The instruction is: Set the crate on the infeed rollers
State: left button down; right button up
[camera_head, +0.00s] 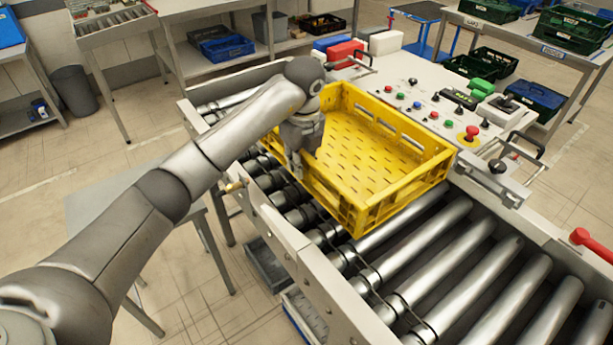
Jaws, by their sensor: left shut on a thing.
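A yellow crate (424,172) with a slotted floor is over the metal rollers (447,263) of the conveyor. It is empty. My left gripper (296,163) is at the crate's near left wall and is shut on it. The crate looks roughly level, and its front right corner is close above or on the rollers; I cannot tell if its whole underside touches them. The gripper and wrist hide part of the left wall. My right gripper is not in view.
A control panel (400,85) with buttons and a red knob lies along the conveyor's far side. A metal side rail (290,238) edges the near side. Bare rollers stretch to the lower right. A small grey table (100,205) stands at the left, below my arm.

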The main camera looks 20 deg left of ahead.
aim_at(306, 183)
pick_arm(q)
jog(key=shift+s+d+f, duration=0.2)
jog(key=shift+d+f, duration=0.5)
jog(key=shift+f, duration=0.05)
jog(key=f+p, duration=0.2)
jog(key=f, duration=0.1)
jog(key=shift+s+d, duration=0.15)
jog(key=shift+d, duration=0.05)
jog(key=shift+f, duration=0.3)
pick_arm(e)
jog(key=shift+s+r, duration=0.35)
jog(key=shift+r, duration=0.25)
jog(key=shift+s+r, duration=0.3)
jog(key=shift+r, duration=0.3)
pick_arm(q)
jog(key=shift+f, duration=0.1)
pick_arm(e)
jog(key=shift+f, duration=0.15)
pick_arm(q)
jog(key=c, duration=1.4)
grip_release()
jog(key=shift+c, duration=0.2)
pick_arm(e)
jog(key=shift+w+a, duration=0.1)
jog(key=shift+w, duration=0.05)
